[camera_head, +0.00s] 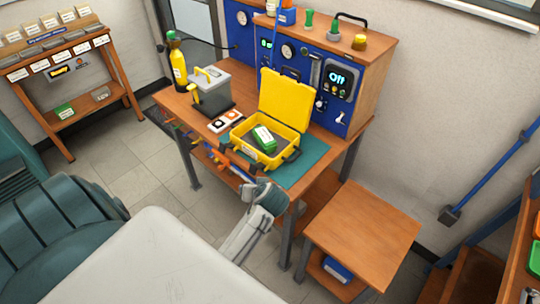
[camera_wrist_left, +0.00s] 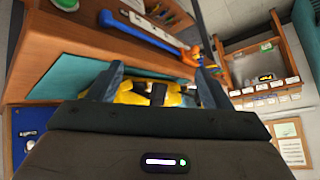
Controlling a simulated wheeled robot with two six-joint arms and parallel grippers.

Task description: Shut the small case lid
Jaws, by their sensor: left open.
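The small yellow case (camera_head: 243,142) sits on the teal mat on the workbench. Its lid (camera_head: 286,98) stands up, open, at the back of the case. A green and white device (camera_head: 264,140) lies inside on dark padding. My left gripper (camera_head: 266,190) is at the bench's front edge, just in front of the case. In the left wrist view my left gripper (camera_wrist_left: 158,88) has its two fingers spread apart, with part of the yellow case (camera_wrist_left: 135,97) showing between them. The gripper body hides much of the case there. My right gripper is in neither view.
A grey box with a yellow handle (camera_head: 210,92) and a yellow bottle (camera_head: 178,65) stand left of the case. A blue instrument panel (camera_head: 335,105) rises behind it. Tools (camera_head: 225,160) hang along the bench front. A lower wooden table (camera_head: 362,222) stands at right.

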